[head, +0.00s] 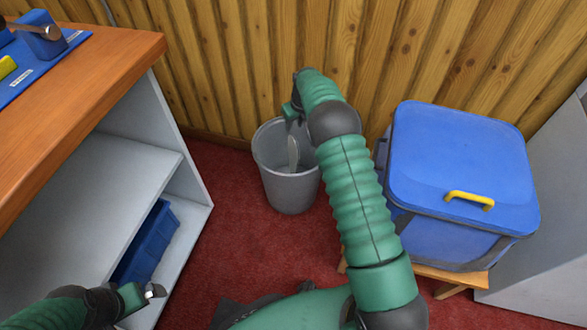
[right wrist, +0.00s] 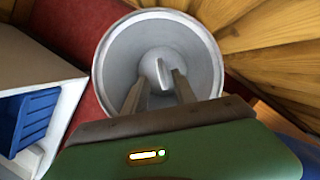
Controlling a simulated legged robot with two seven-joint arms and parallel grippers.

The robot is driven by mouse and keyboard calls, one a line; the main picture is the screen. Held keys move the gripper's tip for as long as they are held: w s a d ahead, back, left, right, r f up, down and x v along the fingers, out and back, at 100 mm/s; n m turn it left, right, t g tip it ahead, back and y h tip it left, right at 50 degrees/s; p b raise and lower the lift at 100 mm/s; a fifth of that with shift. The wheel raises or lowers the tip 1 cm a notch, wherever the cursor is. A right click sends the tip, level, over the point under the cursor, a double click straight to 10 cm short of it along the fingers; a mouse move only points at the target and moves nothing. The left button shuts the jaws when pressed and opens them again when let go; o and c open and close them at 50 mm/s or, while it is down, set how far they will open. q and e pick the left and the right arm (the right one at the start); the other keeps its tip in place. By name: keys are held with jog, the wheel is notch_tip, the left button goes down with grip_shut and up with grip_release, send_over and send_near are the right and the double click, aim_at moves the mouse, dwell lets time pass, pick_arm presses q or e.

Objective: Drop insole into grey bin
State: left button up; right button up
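The grey bin (head: 290,190) stands on the red floor against the wooden wall; its round mouth (right wrist: 103,75) fills the middle of the right wrist view. My right gripper (head: 291,114) is above the bin's mouth, pointing down. In the right wrist view its two fingers (right wrist: 158,82) are apart. The pale grey insole (head: 293,152) is upright within the bin's mouth, below the gripper. In the right wrist view the insole (right wrist: 163,76) shows between the fingers with gaps on both sides. My left gripper (head: 152,292) is low at the left, and its finger gap is not clear.
A blue lidded box (head: 460,155) with a yellow handle sits on a wooden stool (head: 455,277) right of the bin. A grey shelf unit with a wooden top (head: 110,65) stands at left, with a blue crate (head: 147,245) inside. Red floor (head: 235,240) is clear before the bin.

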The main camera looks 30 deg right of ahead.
jog(key=shift+d, duration=0.1)
jog(key=shift+r, duration=0.2)
jog(key=p+v, duration=0.8)
jog(key=v, duration=0.8)
jog(key=shift+s, duration=0.1)
